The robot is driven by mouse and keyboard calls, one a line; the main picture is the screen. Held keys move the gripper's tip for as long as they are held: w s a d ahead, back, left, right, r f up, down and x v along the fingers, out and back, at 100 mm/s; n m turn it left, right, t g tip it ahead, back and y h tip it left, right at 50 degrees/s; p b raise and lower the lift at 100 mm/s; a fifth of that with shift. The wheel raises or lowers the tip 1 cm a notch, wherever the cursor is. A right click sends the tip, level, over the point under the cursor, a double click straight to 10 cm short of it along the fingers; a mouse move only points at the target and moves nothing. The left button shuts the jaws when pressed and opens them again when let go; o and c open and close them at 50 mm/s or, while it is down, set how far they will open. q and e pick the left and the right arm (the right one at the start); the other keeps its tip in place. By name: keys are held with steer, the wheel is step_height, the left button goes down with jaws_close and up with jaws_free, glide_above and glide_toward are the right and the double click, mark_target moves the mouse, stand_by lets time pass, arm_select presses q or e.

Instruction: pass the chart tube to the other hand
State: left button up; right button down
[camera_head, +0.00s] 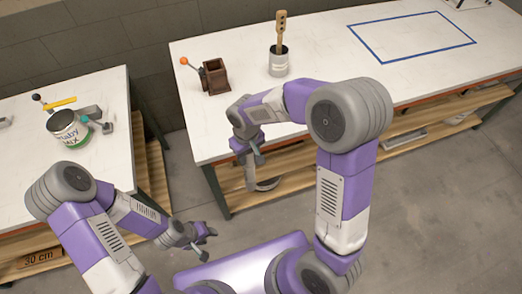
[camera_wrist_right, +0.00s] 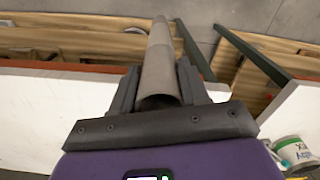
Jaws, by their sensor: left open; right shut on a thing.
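The chart tube is a long, plain grey cylinder (camera_wrist_right: 160,55) in the right wrist view. My right gripper (camera_wrist_right: 158,92) is shut on it, with one finger on each side. The tube's near end shows between the fingers, and its far end points away over the table edge. In the head view the right gripper (camera_head: 249,152) is at the front edge of the back table, and the tube (camera_head: 250,177) hangs below it. My left gripper (camera_head: 203,243) is open and empty, lower and to the left, apart from the tube.
The back white table (camera_head: 330,105) holds a brown grinder-like box (camera_head: 214,78), a grey can with a wooden-handled tool (camera_head: 278,63) and a blue taped rectangle (camera_head: 412,36). The left table (camera_head: 100,90) holds a labelled tin (camera_head: 67,130) and tools. Floor between the tables is clear.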

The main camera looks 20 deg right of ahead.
steer(key=w+a+r+n, duration=0.1)
steer(key=a+r+n, duration=0.45)
steer(key=a, duration=0.35)
steer(key=d+r, duration=0.4)
steer(key=r, duration=0.6)
arm_select(q)
steer(key=shift+o, duration=1.4)
steer(key=shift+w+d, duration=0.1)
steer(key=m+t+y, duration=0.3)
steer(key=m+t, duration=0.1)
steer(key=t, duration=0.9)
glide_toward(223, 155)
steer(key=x, duration=0.6)
steer(key=shift+f, duration=0.2)
arm_select(e)
steer(key=w+a+f+n, duration=0.1)
steer(key=w+f+n, duration=0.1)
steer(key=f+n, duration=0.2)
steer(key=w+a+f+n, duration=0.1)
steer(key=w+f+n, duration=0.2)
steer(key=f, duration=0.7)
steer(key=shift+a+f+n, duration=0.25)
steer(key=shift+f+n, duration=0.05)
steer(key=shift+n, duration=0.45)
